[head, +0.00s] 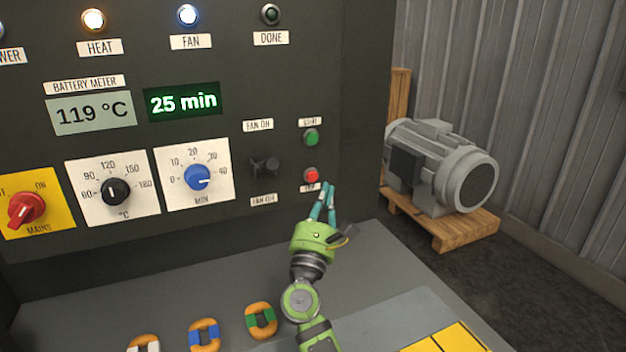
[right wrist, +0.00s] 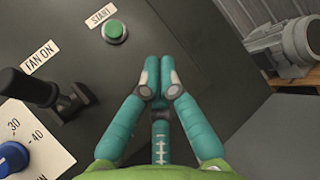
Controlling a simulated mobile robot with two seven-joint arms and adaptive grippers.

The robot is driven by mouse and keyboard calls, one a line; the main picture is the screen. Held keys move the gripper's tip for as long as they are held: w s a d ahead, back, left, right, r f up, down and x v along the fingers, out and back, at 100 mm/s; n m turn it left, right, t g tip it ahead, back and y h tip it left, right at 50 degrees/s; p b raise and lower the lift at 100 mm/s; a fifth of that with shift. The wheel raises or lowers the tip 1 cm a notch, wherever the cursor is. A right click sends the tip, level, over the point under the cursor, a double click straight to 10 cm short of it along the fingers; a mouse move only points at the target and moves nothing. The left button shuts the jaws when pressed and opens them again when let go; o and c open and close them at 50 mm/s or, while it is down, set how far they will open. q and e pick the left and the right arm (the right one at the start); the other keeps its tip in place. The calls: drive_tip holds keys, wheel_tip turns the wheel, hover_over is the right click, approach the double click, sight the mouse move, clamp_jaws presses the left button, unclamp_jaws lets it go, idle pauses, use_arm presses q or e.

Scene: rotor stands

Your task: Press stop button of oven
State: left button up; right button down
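The oven's dark control panel (head: 225,110) fills the left and middle of the head view. The red stop button (head: 311,175) sits below the green start button (head: 311,137), which also shows in the right wrist view (right wrist: 115,31). The label under the red button is partly covered by my fingertips. My right gripper (head: 328,190) is just below and right of the red button, its fingers pointing up toward the panel. In the right wrist view its fingertips (right wrist: 160,78) are together with nothing between them, and the red button is hidden. Contact cannot be told. My left gripper is not in view.
A black fan switch (head: 264,166) is left of the buttons. Dials and a red mains switch (head: 26,210) are further left. The display reads 25 min (head: 184,102). Ring-shaped parts (head: 261,320) lie on the grey surface below. A motor (head: 440,165) stands on a pallet at right.

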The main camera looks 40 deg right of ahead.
sight(312, 176)
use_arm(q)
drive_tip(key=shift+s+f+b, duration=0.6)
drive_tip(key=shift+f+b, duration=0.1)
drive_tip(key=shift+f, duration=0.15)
use_arm(e)
drive_tip(key=shift+w+d, duration=0.3)
drive_tip(key=shift+w, duration=0.7)
drive_tip(key=shift+w+d, duration=0.3)
drive_tip(key=shift+w, duration=0.65)
use_arm(q)
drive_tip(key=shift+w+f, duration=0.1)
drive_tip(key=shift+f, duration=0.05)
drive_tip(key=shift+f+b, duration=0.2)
drive_tip(key=shift+b, duration=0.15)
use_arm(e)
drive_tip(key=shift+w+d, duration=0.15)
drive_tip(key=shift+w, duration=0.25)
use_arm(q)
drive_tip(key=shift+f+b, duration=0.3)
use_arm(e)
drive_tip(key=shift+w+d, duration=0.1)
drive_tip(key=shift+w, duration=0.2)
drive_tip(key=shift+s, duration=0.1)
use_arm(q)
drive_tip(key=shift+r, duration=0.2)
use_arm(e)
drive_tip(key=shift+s+a, duration=0.25)
drive_tip(key=shift+s, duration=0.4)
